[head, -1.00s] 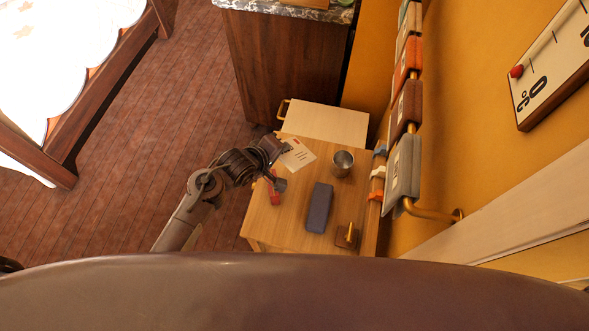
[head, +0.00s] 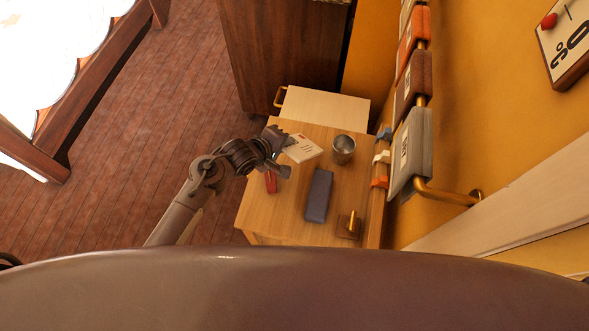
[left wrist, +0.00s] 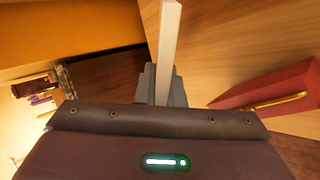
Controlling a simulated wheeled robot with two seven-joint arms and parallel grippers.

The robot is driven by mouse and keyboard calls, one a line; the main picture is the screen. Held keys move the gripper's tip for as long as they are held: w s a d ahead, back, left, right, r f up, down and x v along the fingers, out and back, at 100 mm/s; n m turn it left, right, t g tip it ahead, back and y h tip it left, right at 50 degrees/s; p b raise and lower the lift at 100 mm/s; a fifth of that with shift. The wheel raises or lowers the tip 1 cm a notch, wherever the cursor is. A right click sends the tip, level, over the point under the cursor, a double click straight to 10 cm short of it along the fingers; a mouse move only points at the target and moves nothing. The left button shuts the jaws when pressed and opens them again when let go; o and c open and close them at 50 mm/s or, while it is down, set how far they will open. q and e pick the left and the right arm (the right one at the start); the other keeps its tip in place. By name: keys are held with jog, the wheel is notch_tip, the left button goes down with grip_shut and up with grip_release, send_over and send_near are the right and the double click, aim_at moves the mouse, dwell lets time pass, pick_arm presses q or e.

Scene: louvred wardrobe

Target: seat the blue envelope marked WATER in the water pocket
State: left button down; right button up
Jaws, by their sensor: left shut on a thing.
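My left gripper (head: 285,155) is over the small wooden table. It is shut on a pale, thin, flat thing (left wrist: 168,40), seen edge-on in the left wrist view. In the head view a white envelope (head: 304,148) with dark lines and a small red mark shows at the fingers. It looks like the held thing, but the contact is partly hidden. I cannot make out a blue envelope or the word WATER. Wall pockets hang on a brass rail: grey (head: 412,152), brown (head: 415,80), orange (head: 413,35). Their labels are too small to read. My right gripper is out of view.
The table (head: 275,215) also bears a metal cup (head: 343,149), a dark blue-grey case (head: 319,195), a red object (head: 270,182) and a brass-topped block (head: 349,224). Coloured clips (head: 381,157) line its right edge. A pale drawer front or panel (head: 325,107) adjoins behind.

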pick_arm(q)
jog(key=shift+f+b, duration=0.35)
jog(key=shift+f, duration=1.15)
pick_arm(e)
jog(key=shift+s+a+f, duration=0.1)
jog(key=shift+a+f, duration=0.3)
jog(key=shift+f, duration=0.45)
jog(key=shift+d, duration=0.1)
pick_arm(q)
jog(key=c, duration=1.7)
grip_release()
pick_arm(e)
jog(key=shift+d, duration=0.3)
